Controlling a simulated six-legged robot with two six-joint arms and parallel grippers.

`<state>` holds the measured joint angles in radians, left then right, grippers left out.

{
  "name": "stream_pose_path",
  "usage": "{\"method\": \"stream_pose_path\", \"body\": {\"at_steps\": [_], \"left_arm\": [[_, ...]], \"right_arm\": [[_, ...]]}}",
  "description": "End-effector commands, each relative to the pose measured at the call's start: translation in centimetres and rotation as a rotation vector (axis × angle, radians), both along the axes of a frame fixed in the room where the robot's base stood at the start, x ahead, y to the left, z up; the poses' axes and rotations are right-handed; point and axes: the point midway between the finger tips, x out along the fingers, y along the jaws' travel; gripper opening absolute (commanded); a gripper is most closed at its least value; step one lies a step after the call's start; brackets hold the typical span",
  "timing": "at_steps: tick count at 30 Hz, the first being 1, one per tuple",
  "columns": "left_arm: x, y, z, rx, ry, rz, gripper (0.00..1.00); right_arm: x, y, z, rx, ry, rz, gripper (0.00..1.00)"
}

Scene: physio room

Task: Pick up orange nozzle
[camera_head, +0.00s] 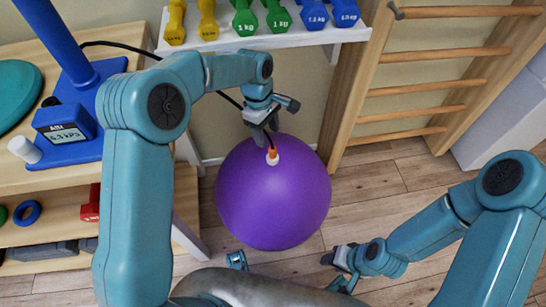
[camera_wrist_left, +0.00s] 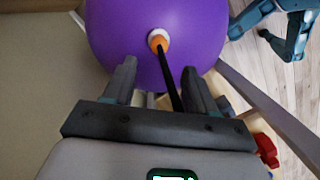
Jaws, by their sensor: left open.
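The orange nozzle (camera_head: 272,153) sits at the white-ringed valve on top of the purple exercise ball (camera_head: 272,205). In the left wrist view the nozzle (camera_wrist_left: 158,41) shows at top centre, with a black hose (camera_wrist_left: 170,80) running from it down between my fingers. My left gripper (camera_head: 267,130) is open just above the nozzle. In the wrist view its fingers (camera_wrist_left: 159,70) are spread to both sides of the hose, short of the nozzle, with nothing gripped. My right gripper (camera_head: 335,256) is low, to the right of the ball; its jaw opening is unclear.
A white shelf with yellow, green and blue dumbbells (camera_head: 275,15) is behind my left arm. A blue pump with a gauge display (camera_head: 66,130) stands on the wooden shelf unit at left. Wooden wall bars (camera_head: 430,85) stand at right. Wood floor (camera_head: 375,185) right of the ball is clear.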

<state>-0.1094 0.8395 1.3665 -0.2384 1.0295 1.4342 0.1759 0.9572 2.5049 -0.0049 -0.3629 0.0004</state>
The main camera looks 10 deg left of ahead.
Motion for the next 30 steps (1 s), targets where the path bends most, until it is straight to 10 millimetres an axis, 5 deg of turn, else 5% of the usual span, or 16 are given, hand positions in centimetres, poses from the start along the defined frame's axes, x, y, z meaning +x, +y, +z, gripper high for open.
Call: {"method": "stream_pose_path", "body": {"at_steps": [18,25,26,30], "left_arm": [[-0.4,-1.8,-7.8,0.000,0.002,0.000,0.56],[-0.4,-1.9,-8.0,-0.001,-0.001,0.000,0.56],[-0.4,-1.9,-8.0,-0.001,-0.001,0.000,0.53],[-0.4,-1.9,-8.0,-0.001,-0.001,0.000,0.08]], "right_arm": [[0.0,0.0,-3.3,0.000,0.000,0.000,0.43],[0.0,0.0,-3.2,0.000,0.000,0.000,0.43],[0.0,0.0,-3.2,0.000,0.000,0.000,0.43],[0.0,0.0,-3.2,0.000,0.000,0.000,0.43]]}}
